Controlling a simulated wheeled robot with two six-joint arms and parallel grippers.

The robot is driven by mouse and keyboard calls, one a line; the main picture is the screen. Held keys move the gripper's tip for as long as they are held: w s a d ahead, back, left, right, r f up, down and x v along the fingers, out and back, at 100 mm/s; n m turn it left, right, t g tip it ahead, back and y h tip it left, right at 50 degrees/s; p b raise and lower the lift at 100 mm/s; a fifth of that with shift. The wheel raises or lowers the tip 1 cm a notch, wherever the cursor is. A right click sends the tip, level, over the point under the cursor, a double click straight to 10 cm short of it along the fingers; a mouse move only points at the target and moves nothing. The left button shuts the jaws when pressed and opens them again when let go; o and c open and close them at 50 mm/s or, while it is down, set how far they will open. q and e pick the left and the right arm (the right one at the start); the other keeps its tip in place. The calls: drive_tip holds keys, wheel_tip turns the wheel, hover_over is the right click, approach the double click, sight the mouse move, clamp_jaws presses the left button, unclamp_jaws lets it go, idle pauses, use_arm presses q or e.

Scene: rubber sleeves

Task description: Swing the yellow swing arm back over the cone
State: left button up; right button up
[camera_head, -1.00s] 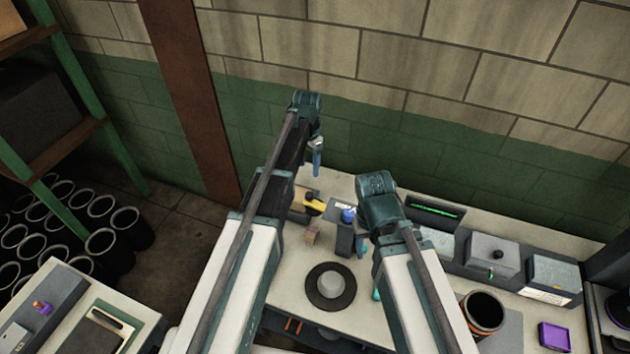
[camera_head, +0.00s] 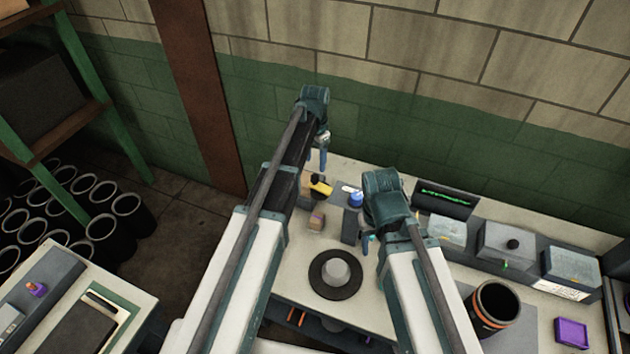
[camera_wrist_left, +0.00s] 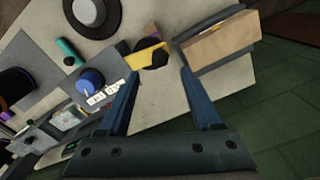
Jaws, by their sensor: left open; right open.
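The yellow swing arm (camera_head: 321,189) is at the back left of the bench, beside a black round part. The grey cone (camera_head: 336,270) stands on a black disc nearer the front, with nothing over it. In the left wrist view the cone (camera_wrist_left: 91,9) is at the top left and the yellow swing arm (camera_wrist_left: 144,56) lies just beyond the fingertips, closest to the left finger. My left gripper (camera_head: 322,158) is open and empty, pointing down behind the swing arm; its fingers (camera_wrist_left: 160,74) look apart from it. My right gripper (camera_head: 367,243) is open, right of the cone and partly hidden.
A blue knob (camera_head: 356,199) and a small brown block (camera_head: 316,222) stand close to the swing arm. Grey boxes (camera_head: 508,243), a black sleeve (camera_head: 495,303) and a purple tray (camera_head: 571,331) occupy the right side.

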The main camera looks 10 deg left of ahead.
sight(315, 177)
use_arm(q)
wheel_tip(315, 177, down, 7)
drive_tip(key=b, duration=0.5)
drive_tip(key=shift+r+b, duration=0.15)
drive_tip(key=shift+b, duration=0.2)
clamp_jaws()
idle(0.9)
